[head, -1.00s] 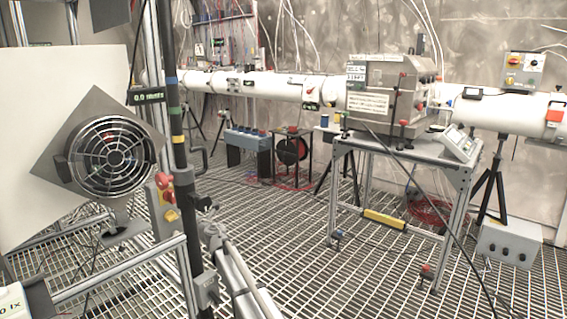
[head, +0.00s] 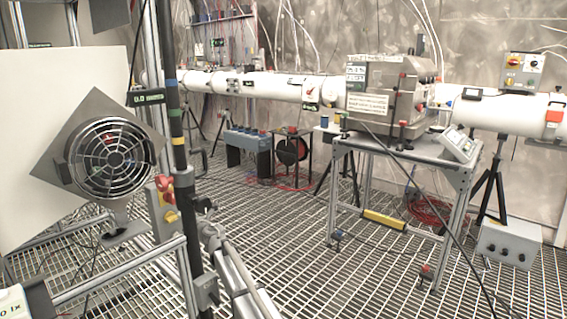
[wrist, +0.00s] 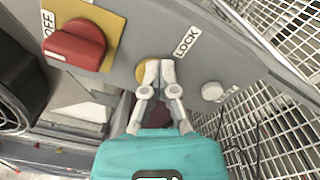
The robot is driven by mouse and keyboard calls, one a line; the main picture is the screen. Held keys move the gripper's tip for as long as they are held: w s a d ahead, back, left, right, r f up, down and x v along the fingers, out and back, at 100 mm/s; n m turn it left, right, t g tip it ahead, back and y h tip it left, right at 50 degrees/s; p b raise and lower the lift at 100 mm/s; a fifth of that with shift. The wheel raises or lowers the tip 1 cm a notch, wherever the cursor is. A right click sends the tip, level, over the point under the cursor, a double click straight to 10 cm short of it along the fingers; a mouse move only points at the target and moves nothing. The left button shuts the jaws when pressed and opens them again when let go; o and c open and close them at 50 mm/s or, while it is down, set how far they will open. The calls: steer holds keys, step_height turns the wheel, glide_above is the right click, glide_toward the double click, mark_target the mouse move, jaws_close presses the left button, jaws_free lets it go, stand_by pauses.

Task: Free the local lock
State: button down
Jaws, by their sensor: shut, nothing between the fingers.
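In the wrist view, a grey panel carries a brass-yellow round lock (wrist: 142,72) beside the label LOCK (wrist: 187,42). My gripper (wrist: 159,66), teal with pale grey fingers, has its fingertips together in front of the lock and covers part of it. Nothing shows between the fingertips; whether they touch the lock I cannot tell. A red knob (wrist: 76,44) on a yellow plate sits to the left, near the label OFF. In the head view, a small grey box (head: 163,212) with red and yellow parts is mounted on the frame at the left. My gripper is not clear there.
A pale round button (wrist: 212,91) sits right of the lock. Metal grating (wrist: 270,120) lies beyond the panel. Open grating floor (head: 290,230) lies to the right.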

steer(key=shift+s+a+r+p, duration=0.2)
steer(key=shift+s+r+p, duration=0.05)
steer(key=shift+r+p, duration=0.35)
steer(key=shift+s+a+r, duration=0.25)
steer(key=shift+a, duration=0.05)
stand_by(0.7)
steer(key=shift+w+d+r+p, duration=0.1)
steer(key=shift+w+r+p, duration=0.05)
steer(key=shift+r+p, duration=0.35)
steer(key=shift+d+f, duration=0.15)
steer(key=v, duration=0.6)
stand_by(0.6)
steer(key=shift+d, duration=0.1)
